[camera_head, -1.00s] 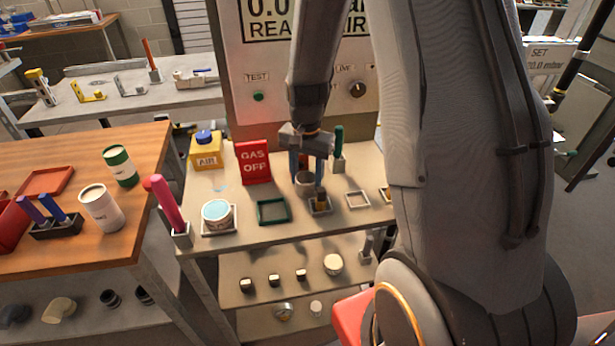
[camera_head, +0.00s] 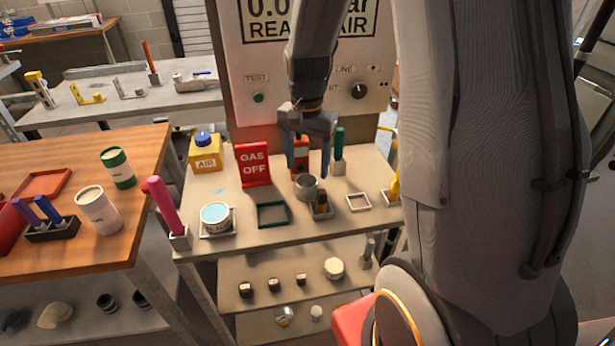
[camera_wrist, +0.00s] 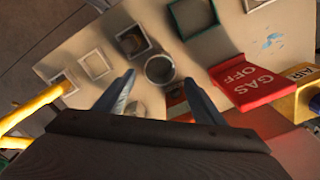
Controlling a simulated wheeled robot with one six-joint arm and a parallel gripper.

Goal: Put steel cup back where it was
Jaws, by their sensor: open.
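The steel cup (camera_head: 306,187) stands upright on the bench, just behind a small grey square holder (camera_head: 321,212) with a dark and yellow item in it. In the wrist view the cup (camera_wrist: 160,70) shows its round open mouth between the fingertips. My gripper (camera_head: 308,168) is open and points down above the cup, one finger to each side. In the wrist view the gripper (camera_wrist: 159,78) holds nothing. Whether a finger touches the cup I cannot tell.
An empty green square frame (camera_head: 258,216) and an empty white frame (camera_head: 349,206) lie nearby. The red GAS OFF sign (camera_head: 253,164), an orange item (camera_head: 300,146) and a green-handled tool (camera_head: 339,144) stand behind. A white tub (camera_head: 216,217) is at left.

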